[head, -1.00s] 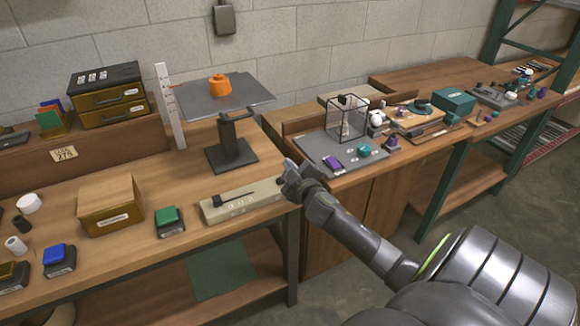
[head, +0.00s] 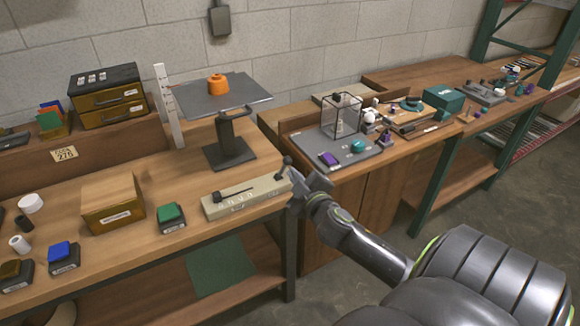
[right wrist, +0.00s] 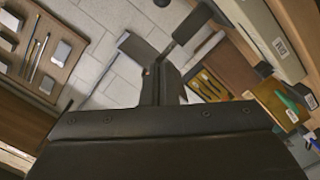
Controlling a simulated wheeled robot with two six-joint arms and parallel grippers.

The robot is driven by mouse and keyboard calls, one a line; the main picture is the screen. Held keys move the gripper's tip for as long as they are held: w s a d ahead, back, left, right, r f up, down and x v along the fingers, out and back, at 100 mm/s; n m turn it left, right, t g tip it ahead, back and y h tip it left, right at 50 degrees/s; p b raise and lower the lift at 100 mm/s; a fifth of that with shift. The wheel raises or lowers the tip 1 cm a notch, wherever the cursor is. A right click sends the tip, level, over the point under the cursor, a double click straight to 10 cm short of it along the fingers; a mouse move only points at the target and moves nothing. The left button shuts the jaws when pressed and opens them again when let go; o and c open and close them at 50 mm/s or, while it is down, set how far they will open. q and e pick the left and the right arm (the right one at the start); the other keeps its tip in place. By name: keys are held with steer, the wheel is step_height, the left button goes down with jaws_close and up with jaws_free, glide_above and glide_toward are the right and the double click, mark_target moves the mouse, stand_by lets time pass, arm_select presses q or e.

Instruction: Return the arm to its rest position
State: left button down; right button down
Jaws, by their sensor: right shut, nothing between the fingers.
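My right gripper (head: 308,182) is in the middle of the head view, in front of the gap between the two benches. It is shut and empty. It appears near the right end of a beige block (head: 262,194) that bears a dark rod; I cannot tell their exact distance apart. A small black upright piece (head: 287,162) shows beside the gripper at that end. In the right wrist view the dark gripper (right wrist: 160,84) fills the lower middle, with the benches tilted behind it. My left gripper is not in view.
An orange part (head: 218,84) sits on a raised grey platform (head: 222,103). A wire-frame box (head: 342,117) stands on a grey mat (head: 335,153) at right. A cardboard box (head: 112,202) and small coloured blocks are on the left bench. Open floor shows at lower right.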

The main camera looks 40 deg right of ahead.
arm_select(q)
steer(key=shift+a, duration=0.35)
arm_select(e)
steer(key=shift+s+f, duration=0.1)
steer(key=shift+s, duration=0.05)
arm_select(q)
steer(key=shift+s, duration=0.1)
